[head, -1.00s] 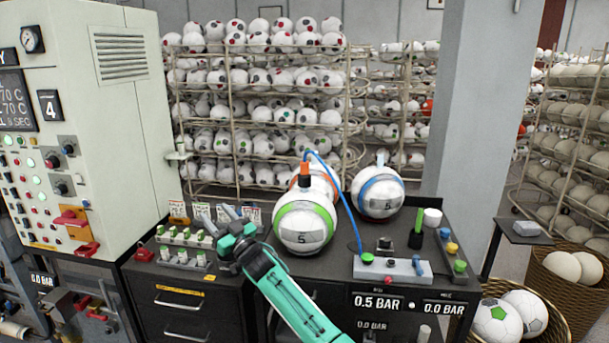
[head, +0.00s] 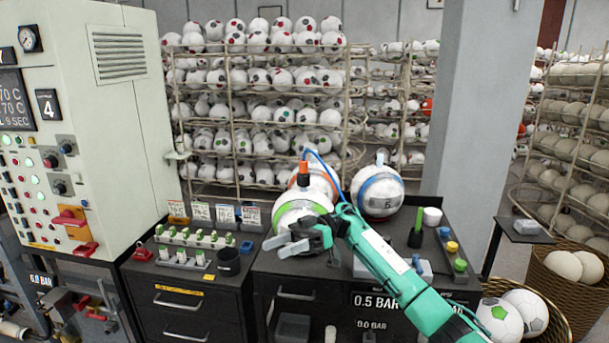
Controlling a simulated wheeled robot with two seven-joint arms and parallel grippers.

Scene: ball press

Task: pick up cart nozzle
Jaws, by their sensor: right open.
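A nozzle with an orange top and black body (head: 304,180) stands upright behind the green-banded ball (head: 295,207), apparently on the orange-banded ball (head: 325,180). A thin blue hose (head: 322,162) arches from its top toward the cart (head: 462,292). My right gripper (head: 277,247) is open and empty, in front of the green-banded ball and below the orange-topped nozzle, fingers pointing left. It hides the ball's lower part. My left gripper is not in view.
A blue-banded ball (head: 378,193) sits at the cart's back. A rack of green-tipped pegs (head: 190,238) and a black cup (head: 228,262) are on the left cabinet. A tall pale machine (head: 100,120) blocks the far left. My right forearm covers part of the cart top.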

